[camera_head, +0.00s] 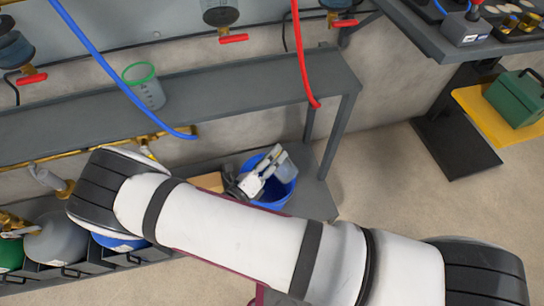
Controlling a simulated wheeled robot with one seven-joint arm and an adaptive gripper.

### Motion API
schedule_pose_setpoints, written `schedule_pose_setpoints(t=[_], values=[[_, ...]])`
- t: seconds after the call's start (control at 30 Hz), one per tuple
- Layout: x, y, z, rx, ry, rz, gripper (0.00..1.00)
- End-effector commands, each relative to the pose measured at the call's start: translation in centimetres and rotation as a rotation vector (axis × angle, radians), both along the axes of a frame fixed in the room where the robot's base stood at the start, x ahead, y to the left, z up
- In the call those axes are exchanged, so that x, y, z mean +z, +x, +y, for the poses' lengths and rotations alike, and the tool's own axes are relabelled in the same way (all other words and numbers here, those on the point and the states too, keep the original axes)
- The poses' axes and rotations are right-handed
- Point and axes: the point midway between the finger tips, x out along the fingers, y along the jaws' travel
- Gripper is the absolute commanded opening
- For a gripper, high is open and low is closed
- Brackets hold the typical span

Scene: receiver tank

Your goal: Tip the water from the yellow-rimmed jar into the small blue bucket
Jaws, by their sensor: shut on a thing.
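The small blue bucket (284,192) stands on the lower shelf, partly hidden by my gripper and arm. My gripper (269,170) is over the bucket's opening and shut on a translucent grey jar (287,171). The jar appears tilted over or inside the bucket's mouth; I cannot tell which. Its rim colour and the water are not clearly visible. Another translucent jar, with a green rim (139,73), stands on the upper shelf to the left.
The grey upper shelf (230,88) runs above and behind the bucket, and its leg (340,135) stands to the right. A blue hose (105,65) and a red hose (301,55) hang down. A green toolbox (515,98) is far right.

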Motion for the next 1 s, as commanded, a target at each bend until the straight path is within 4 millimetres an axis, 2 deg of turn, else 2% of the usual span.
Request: schedule_pose_setpoints(t=[0.37,0.63,1.0], values=[[0.14,0.09,0.10,0.000,-0.054,0.039,0.10],[0.50,0.37,0.47,0.000,-0.213,0.152,0.10],[0.55,0.48,0.61,-0.001,-0.265,0.190,0.10]])
